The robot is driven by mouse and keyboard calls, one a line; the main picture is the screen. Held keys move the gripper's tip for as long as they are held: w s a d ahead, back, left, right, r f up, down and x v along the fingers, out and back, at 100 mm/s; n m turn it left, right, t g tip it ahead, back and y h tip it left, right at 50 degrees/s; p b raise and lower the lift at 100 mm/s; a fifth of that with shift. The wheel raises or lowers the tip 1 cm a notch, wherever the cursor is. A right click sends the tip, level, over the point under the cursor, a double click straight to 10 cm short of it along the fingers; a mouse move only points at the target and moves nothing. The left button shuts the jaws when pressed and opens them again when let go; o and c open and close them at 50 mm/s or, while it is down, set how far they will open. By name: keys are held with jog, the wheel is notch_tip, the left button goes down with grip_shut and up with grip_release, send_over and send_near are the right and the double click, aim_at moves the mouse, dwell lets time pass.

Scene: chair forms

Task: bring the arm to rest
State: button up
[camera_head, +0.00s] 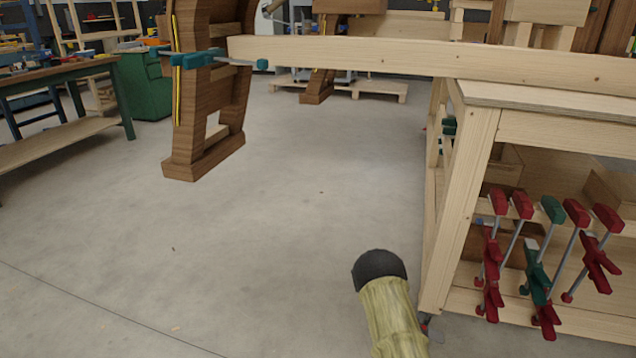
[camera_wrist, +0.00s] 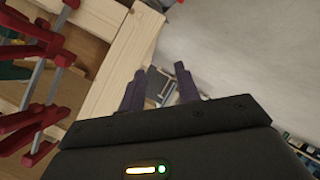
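My gripper (camera_wrist: 160,78) shows in the wrist view with its two dark fingers apart. The gripper does not show in the head view. There a rounded part with a dark cap and a pale, bamboo-like body (camera_head: 395,318) rises from the bottom edge; it may be a link of my arm.
The wooden workbench (camera_head: 459,205) stands at right, with several red and green clamps (camera_head: 545,250) hanging on it; red clamps (camera_wrist: 30,115) fill the wrist view's left. A dark wooden chair form (camera_head: 205,150) stands upper left. A green-legged table (camera_head: 55,75) is far left. The middle floor is clear.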

jog(key=s+a+r+m+g+y+p, duration=0.1)
jog(key=s+a+r+p, duration=0.15)
jog(key=r, duration=0.55)
jog(key=s+a+r+m+g+y+p, duration=0.1)
jog(key=s+a+r+g+y+p, duration=0.15)
jog(key=r, duration=0.55)
jog(key=s+a+r+m+g+y+p, duration=0.1)
jog(key=s+a+r, duration=0.15)
jog(key=r, duration=0.45)
jog(key=s+a+r+g+y+p, duration=0.1)
jog(key=s+a+r+g+p, duration=0.15)
jog(key=s+r, duration=0.7)
jog(key=s+a+r+g+y+p, duration=0.15)
jog(key=s+r+p, duration=0.25)
jog(key=s+r, duration=0.55)
notch_tip(320, 180, up, 37)
jog(key=h+p, duration=0.1)
jog(key=p, duration=3.6)
jog(key=shift+s+a+m+p, duration=0.3)
jog(key=shift+p, duration=0.05)
jog(key=shift+f, duration=0.1)
